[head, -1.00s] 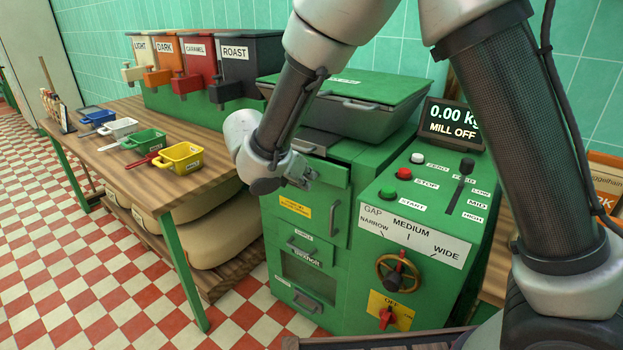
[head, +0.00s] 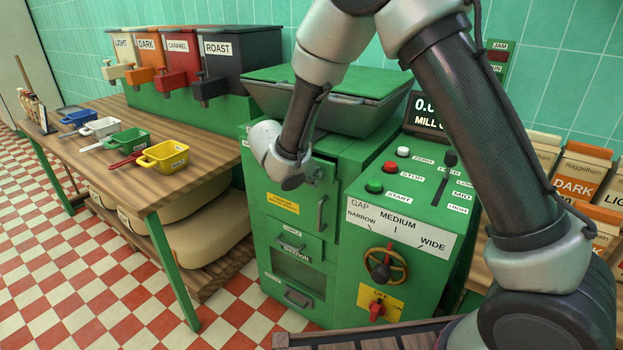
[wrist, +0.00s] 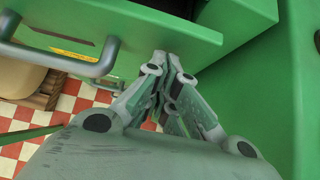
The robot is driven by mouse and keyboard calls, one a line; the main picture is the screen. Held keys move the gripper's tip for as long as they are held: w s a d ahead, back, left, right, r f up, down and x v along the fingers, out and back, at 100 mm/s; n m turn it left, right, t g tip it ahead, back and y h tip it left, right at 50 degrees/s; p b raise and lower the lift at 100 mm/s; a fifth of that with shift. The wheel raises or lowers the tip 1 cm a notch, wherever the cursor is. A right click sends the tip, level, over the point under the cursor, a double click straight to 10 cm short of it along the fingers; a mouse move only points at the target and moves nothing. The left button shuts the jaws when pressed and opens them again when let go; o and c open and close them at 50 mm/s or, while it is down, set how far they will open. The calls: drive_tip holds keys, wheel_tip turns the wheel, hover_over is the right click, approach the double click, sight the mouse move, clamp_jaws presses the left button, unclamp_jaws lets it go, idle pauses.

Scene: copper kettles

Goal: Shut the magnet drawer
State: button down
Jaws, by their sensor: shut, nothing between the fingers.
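The magnet drawer (head: 327,168) is at the top of the green mill's front, under the hopper, partly hidden behind my wrist in the head view. In the wrist view a green front panel (wrist: 150,30) stands out from the green body, with a dark gap behind it, so it appears partly open. My gripper (wrist: 170,68) is shut and empty, its tips close to the panel's lower edge; contact cannot be told. In the head view my gripper (head: 313,173) is small and partly hidden by my wrist.
A grey bar handle (wrist: 75,65) lies just left of my gripper in the wrist view. The mill's control panel (head: 405,215) is to the right, with a yellow-rimmed wheel (head: 385,265). A wooden table (head: 110,185) with small scoops stands left. Tiled floor lies between.

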sight(321, 169)
drive_tip(key=w+d, duration=0.2)
drive_tip(key=w, duration=0.1)
drive_tip(key=shift+w+d, duration=0.15)
drive_tip(key=shift+d, duration=0.2)
drive_tip(key=shift+r, duration=0.1)
